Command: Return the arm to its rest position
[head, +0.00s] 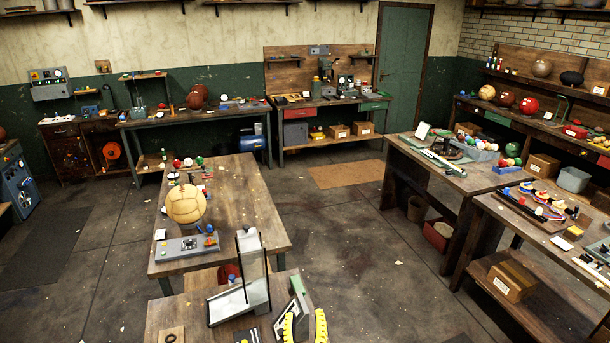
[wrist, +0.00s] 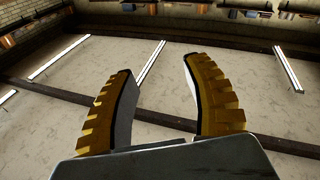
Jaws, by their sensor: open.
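My gripper (head: 305,315) shows at the bottom edge of the head view, its two yellow ribbed fingers pointing up and apart, in front of the near bench. In the wrist view my gripper (wrist: 158,72) is open, with nothing between the fingers. Behind them is the ceiling (wrist: 250,105) with strip lights and dark beams, so the gripper faces upward. The rest of my arm is mostly cut off by the bottom of the head view.
The near bench (head: 165,312) carries a grey metal stand (head: 250,270). Behind it, a wooden table (head: 245,190) holds a tan leather ball (head: 186,204) and a grey control panel (head: 187,246). Cluttered benches (head: 480,180) stand at right. Open floor (head: 350,240) lies between.

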